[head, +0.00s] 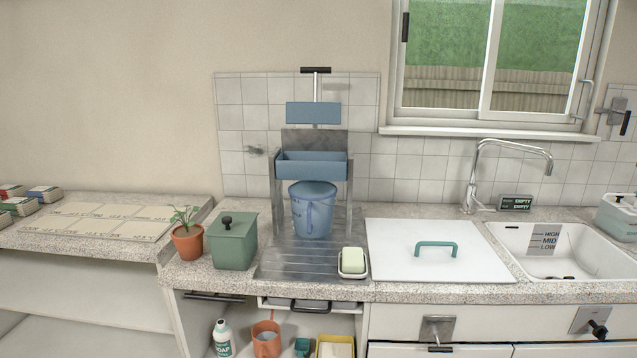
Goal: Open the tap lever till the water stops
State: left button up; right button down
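A chrome tap (508,148) curves over a white sink basin (508,240) on the right. No water stream shows under its spout. A chrome lever with a black handle (627,123) is on a wall plate at the right edge. Another black-topped T-handle (315,70) stands above a blue box on the tiled wall. I cannot tell which is the tap lever. The basin carries a level scale (544,239) marked HIGH, MID and LOW. A small display (515,203) by the tap shows EMPTY. Neither of my grippers is in view.
A blue jug (312,209) stands under a blue trough (312,168). A white lid (430,268) with a green handle lies left of the basin. A soap block (353,260), green canister (233,244) and potted plant (187,240) stand on the counter. Black-handled levers (438,332) are on the cabinet fronts.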

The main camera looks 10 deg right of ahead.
aim_at(484, 210)
jog(key=i+l, duration=0.1)
jog(key=l, duration=0.3)
jog(key=i+l, duration=0.1)
jog(key=l, duration=0.35)
jog(key=i+l+u, duration=0.1)
jog(key=l, duration=0.3)
